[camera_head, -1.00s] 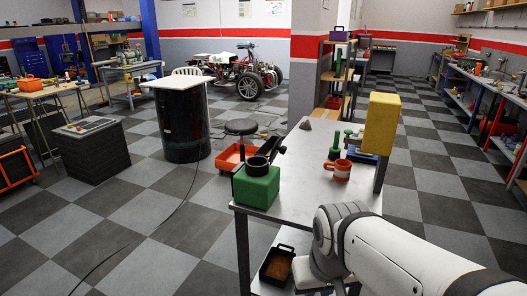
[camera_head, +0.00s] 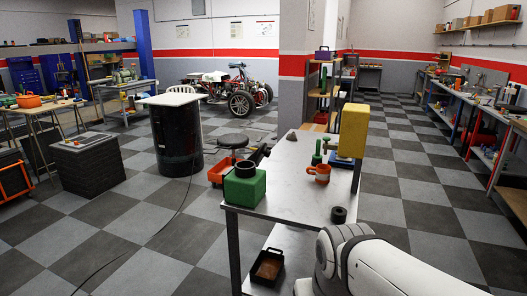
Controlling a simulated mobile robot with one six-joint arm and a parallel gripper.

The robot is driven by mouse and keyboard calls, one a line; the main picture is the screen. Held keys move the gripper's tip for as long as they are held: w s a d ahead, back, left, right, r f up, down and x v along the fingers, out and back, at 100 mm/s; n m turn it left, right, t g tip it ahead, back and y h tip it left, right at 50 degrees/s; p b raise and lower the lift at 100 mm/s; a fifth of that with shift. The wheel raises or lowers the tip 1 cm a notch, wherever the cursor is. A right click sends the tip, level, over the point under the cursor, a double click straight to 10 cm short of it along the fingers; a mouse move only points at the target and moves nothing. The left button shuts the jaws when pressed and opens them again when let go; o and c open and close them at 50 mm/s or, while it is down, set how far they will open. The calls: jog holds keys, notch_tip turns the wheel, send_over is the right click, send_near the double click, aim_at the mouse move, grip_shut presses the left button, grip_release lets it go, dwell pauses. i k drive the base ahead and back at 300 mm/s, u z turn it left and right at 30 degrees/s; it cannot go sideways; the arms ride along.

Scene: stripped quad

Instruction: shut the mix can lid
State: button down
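The mix can is a green block-shaped can (camera_head: 245,189) on the near left corner of the metal table (camera_head: 290,195). It has a round black neck (camera_head: 247,169) on top, and the neck looks open. A dark, tilted piece that looks like the lid (camera_head: 260,154) stands up behind and right of the neck, apart from its mouth. My white arm shows at the bottom right, to the right of the can and well apart from it. My gripper is not visible.
A black tray (camera_head: 267,267) sits below.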

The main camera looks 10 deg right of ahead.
aim_at(262, 152)
jog(key=z, duration=0.35)
jog(key=i, duration=1.4)
jog(key=u, duration=0.15)
